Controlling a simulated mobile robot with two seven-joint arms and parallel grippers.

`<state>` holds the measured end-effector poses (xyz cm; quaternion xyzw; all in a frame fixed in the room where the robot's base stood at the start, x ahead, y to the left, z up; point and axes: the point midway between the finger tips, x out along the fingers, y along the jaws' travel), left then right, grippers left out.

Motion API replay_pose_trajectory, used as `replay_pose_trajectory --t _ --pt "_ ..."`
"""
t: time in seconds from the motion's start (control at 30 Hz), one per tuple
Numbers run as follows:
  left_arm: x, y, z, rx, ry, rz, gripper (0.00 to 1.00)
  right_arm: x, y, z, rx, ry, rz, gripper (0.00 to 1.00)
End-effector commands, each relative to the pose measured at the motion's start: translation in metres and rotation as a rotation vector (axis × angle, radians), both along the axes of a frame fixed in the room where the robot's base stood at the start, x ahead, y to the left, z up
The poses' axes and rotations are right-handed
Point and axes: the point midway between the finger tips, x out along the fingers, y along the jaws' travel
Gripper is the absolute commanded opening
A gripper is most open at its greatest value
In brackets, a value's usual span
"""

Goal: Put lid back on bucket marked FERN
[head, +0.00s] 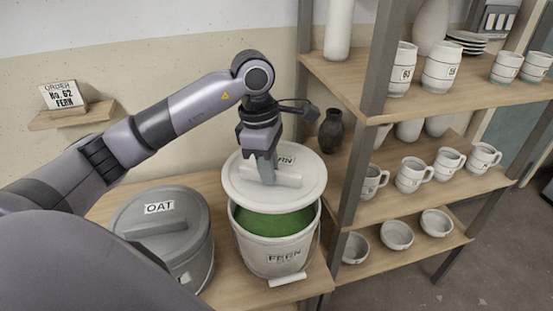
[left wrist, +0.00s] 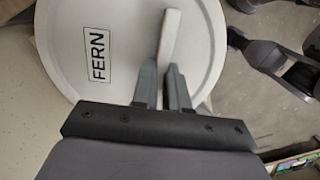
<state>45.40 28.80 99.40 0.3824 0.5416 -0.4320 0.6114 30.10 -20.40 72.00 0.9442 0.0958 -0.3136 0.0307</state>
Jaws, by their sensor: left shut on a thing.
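The white FERN bucket (head: 270,263) stands upright on the wooden bench, its label facing front. Green glaze (head: 275,222) shows inside its open front part. The round white lid (head: 308,188) is over the back of the bucket's mouth and hides the rear rim. It appears held above the rim. My left gripper (head: 268,178) is shut on the lid's bar handle (head: 287,181). In the left wrist view, the fingers (left wrist: 163,80) are at the handle (left wrist: 169,38), and the lid (left wrist: 70,35) shows a FERN label (left wrist: 97,55). My right gripper is not in view.
A grey lidded OAT bucket (head: 160,225) stands left of the FERN bucket. A shelf rack with mugs (head: 411,175) and bowls (head: 397,235) rises close on the right. A dark vase (head: 330,132) stands behind. An order card (head: 63,96) sits on a wall ledge.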

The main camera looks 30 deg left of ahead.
Motion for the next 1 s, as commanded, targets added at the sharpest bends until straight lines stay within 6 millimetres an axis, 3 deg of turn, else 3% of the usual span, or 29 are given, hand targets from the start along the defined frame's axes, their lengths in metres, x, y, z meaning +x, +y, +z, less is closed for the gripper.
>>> replay_pose_trajectory --t 0.27,0.7,1.0 --pt "0.0 -0.001 -0.013 -0.001 0.0 -0.001 0.0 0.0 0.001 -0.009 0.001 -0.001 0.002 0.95" --pt "0.0 0.0 -0.055 -0.001 0.0 -0.001 0.0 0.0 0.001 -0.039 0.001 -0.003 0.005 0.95" --pt "0.0 0.0 -0.063 -0.001 0.0 0.0 0.0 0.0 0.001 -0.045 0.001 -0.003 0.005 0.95"
